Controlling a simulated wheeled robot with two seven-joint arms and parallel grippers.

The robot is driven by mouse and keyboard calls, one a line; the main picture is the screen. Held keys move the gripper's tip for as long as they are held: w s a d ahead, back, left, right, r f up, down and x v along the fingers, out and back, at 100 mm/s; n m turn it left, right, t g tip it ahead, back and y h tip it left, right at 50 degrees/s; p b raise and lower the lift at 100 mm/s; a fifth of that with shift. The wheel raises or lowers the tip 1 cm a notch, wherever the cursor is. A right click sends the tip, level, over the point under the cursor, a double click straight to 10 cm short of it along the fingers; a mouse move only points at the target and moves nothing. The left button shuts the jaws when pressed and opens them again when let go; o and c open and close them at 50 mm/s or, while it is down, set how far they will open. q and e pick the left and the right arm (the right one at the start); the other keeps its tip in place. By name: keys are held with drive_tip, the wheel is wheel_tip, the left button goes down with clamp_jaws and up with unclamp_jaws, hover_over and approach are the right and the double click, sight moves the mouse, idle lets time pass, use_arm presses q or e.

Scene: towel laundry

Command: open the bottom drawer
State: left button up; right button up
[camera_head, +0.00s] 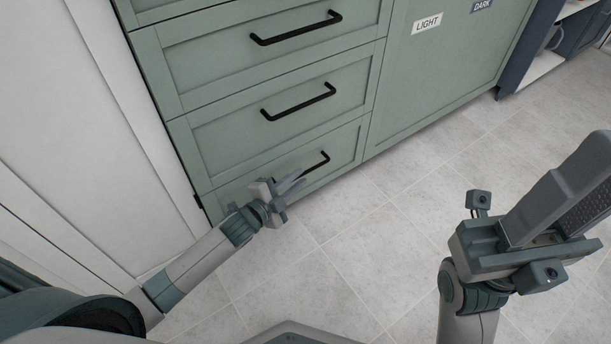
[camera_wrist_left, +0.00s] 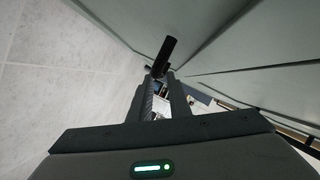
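The bottom drawer (camera_head: 345,150) is the lowest of a stack in a green cabinet, and its front looks flush with the cabinet. Its black bar handle (camera_head: 320,162) is partly hidden by my left gripper (camera_head: 298,179). In the left wrist view the handle (camera_wrist_left: 164,54) is right at the fingertips; I cannot tell whether it lies between them or just beyond. My left gripper's fingers (camera_wrist_left: 164,88) stand apart with a gap. My right gripper (camera_head: 565,190) is at the right, above the floor, far from the drawer; its finger opening is unclear.
Two higher drawers with black handles (camera_head: 298,102) are above. A green panel with a LIGHT label (camera_head: 427,24) and a DARK label is to the right. A white panel (camera_head: 90,130) stands at the left. The tiled floor (camera_head: 370,220) before the drawer is clear.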

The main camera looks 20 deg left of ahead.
sight(306, 173)
use_arm(q)
drive_tip(key=shift+b+x, duration=0.65)
drive_tip(key=shift+x, duration=1.6)
drive_tip(key=shift+c, duration=0.7)
clamp_jaws()
